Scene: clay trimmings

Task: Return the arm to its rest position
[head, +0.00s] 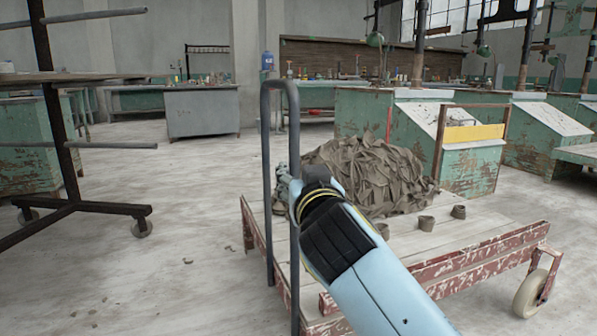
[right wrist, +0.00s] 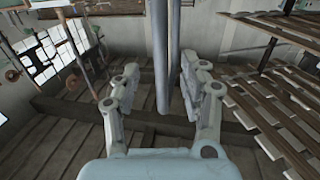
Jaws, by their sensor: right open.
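My right arm (head: 375,280) reaches up from the bottom of the head view, over the near part of a cart. My right gripper (head: 288,187) is at its far end, beside the cart's grey upright handle (head: 267,150). In the right wrist view the right gripper (right wrist: 158,75) has its two fingers spread apart, and nothing is clamped between them. Grey bars (right wrist: 162,40) show between the fingers; I cannot tell how near they are. A heap of brown clay trimmings (head: 365,175) lies on the cart beyond the gripper. My left gripper is not in view.
The cart (head: 480,262) has a worn red frame and carries a few small clay pieces (head: 426,223). A dark wheeled rack (head: 62,150) stands at left. Green workbenches (head: 470,165) stand behind at right. The floor (head: 190,210) between rack and cart is mostly clear.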

